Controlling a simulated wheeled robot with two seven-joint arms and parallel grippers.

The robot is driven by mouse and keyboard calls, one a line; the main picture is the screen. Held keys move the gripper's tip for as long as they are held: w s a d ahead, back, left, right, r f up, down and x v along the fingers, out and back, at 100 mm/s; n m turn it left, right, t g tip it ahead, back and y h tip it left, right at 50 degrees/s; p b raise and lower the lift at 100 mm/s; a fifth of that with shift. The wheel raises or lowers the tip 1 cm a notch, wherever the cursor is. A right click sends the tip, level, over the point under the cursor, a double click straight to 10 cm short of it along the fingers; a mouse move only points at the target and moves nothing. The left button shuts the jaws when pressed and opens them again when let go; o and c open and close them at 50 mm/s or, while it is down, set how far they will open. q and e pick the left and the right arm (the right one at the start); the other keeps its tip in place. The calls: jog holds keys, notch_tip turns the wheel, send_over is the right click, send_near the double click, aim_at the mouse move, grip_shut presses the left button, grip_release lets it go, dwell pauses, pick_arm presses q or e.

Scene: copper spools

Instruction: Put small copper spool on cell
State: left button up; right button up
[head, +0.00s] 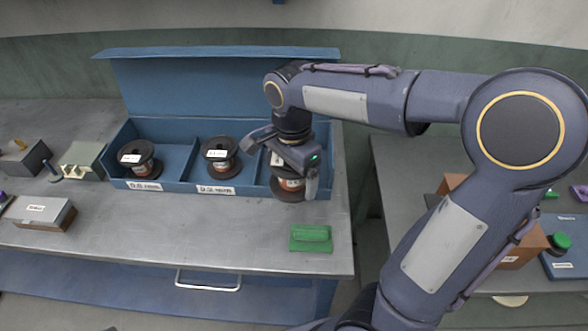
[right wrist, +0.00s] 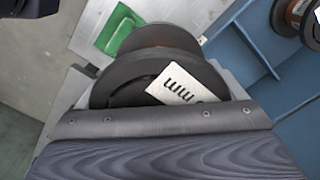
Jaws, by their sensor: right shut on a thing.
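My right gripper (head: 288,163) is shut on a dark-flanged copper spool (head: 289,184) with a white label. The spool overlaps the front wall of the right-hand cell of the blue box (head: 180,187); I cannot tell its height above the box or table. In the right wrist view the held spool (right wrist: 160,75) fills the middle, its label partly hidden by my gripper. Two more labelled copper spools stand in the box: one in the left cell (head: 139,158), one in the middle cell (head: 220,156). My left gripper is not in view.
A green block (head: 311,238) lies on the grey table (head: 200,230) in front of the box's right end. Grey boxes (head: 45,213) stand at the left. The box's raised blue lid (head: 220,85) is behind. A second table (head: 420,160) is at the right, past a gap.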

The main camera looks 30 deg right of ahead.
jog(key=w+d+f, duration=0.2)
jog(key=w, duration=0.1)
jog(key=w+d+f+p, duration=0.1)
jog(key=w+d+f, duration=0.1)
jog(key=w+f, duration=0.1)
jog(key=w+d+f, duration=0.2)
jog(key=w, duration=0.1)
jog(key=shift+w+f, duration=0.2)
jog(key=shift+w+d+f+p, duration=0.3)
jog(key=shift+w+f, duration=0.2)
jog(key=shift+f, duration=0.2)
jog(key=f, duration=0.3)
jog(key=shift+w+f, duration=0.1)
jog(key=shift+w, duration=0.1)
jog(key=shift+f, duration=0.15)
jog(key=shift+f, duration=0.2)
jog(key=o, duration=1.2)
jog(key=shift+c, duration=0.2)
jog(key=shift+o, duration=0.4)
